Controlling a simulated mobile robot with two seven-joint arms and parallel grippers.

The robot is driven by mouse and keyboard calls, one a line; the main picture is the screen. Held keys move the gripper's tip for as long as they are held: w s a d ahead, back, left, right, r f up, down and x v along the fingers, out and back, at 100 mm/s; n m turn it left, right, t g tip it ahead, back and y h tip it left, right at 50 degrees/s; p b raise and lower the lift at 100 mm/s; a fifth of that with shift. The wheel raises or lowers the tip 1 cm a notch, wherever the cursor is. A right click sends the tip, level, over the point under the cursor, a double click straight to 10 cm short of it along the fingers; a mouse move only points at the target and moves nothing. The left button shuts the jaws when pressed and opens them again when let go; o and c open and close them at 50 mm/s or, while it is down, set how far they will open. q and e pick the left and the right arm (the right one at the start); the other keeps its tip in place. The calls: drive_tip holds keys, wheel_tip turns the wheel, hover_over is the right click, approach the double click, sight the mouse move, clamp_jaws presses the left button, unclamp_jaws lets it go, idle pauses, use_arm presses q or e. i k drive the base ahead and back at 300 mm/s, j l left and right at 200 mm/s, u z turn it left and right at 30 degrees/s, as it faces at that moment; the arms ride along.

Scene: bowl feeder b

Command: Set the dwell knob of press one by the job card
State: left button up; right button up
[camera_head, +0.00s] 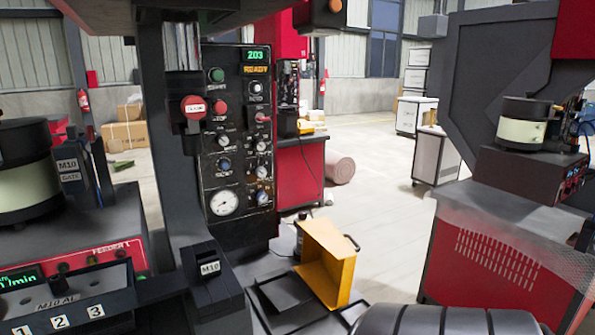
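A dark control panel (239,178) stands upright left of centre, on the press column. It has a green display (257,54) that seems to read 203 and an amber READY line (257,70). Below are several small knobs, among them one at the upper right (256,88), one with a red lever (262,118) and one at mid left (224,141). Their labels are too small to read, so I cannot tell which is the dwell knob. A round white gauge (224,202) sits at the bottom. No job card is readable. Neither gripper shows.
A red button (194,107) on a grey post stands left of the panel. A feeder (75,265) with a bowl (27,170) fills the left. A yellow chute (327,262) stands before the panel. A second bowl feeder (524,125) is at right. Open floor lies beyond.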

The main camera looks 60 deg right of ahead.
sight(260, 172)
drive_tip(key=z, duration=1.85)
